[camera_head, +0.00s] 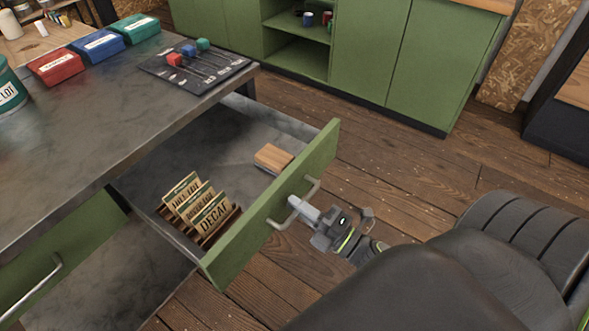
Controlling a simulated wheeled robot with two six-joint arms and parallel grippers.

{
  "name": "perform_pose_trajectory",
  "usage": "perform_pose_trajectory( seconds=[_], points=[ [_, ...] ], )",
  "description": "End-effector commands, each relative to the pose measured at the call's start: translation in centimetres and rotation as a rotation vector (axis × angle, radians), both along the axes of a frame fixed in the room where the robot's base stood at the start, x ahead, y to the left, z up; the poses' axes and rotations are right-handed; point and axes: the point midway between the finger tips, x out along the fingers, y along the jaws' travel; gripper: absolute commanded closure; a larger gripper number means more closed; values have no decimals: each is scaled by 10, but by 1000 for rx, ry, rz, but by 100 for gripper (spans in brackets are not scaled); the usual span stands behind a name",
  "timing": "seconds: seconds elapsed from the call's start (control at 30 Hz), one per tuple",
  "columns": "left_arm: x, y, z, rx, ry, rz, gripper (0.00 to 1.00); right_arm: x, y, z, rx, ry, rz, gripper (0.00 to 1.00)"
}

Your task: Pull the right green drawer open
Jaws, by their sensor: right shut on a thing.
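The right green drawer (235,234) stands pulled out from under the dark table, with its inside in view. Its front has a metal bar handle (284,222). My right gripper (297,207) is shut on this handle, at the outer side of the drawer front. My right arm comes in from the lower right and hides part of the floor. Inside the drawer are several labelled cards in a wooden holder (225,236), one reading DECAF, and a small wooden block (273,157). My left gripper is not in view.
The dark tabletop (100,130) carries a red box (56,67), a blue box (98,45), a teal box (136,28) and a black slider panel (195,68). A left green drawer (70,250) is at the lower left. Green cabinets (395,60) stand behind bare wooden floor.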

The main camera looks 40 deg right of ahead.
Motion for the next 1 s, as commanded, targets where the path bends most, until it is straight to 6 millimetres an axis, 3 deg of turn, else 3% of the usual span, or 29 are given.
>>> perform_pose_trajectory(
  seconds=[0.2,0.23,0.37,0.8,1.0],
  points=[
    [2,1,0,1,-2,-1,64,0,0,0,0,1,0,100],
    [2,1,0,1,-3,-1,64,0,0,0,0,1,0,88],
    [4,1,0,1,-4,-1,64,0,0,0,0,1,0,74],
    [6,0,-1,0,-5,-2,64,0,0,-1,0,1,0,74],
    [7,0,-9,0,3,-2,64,-18,-7,-8,-2,4,1,74]
  ],
)
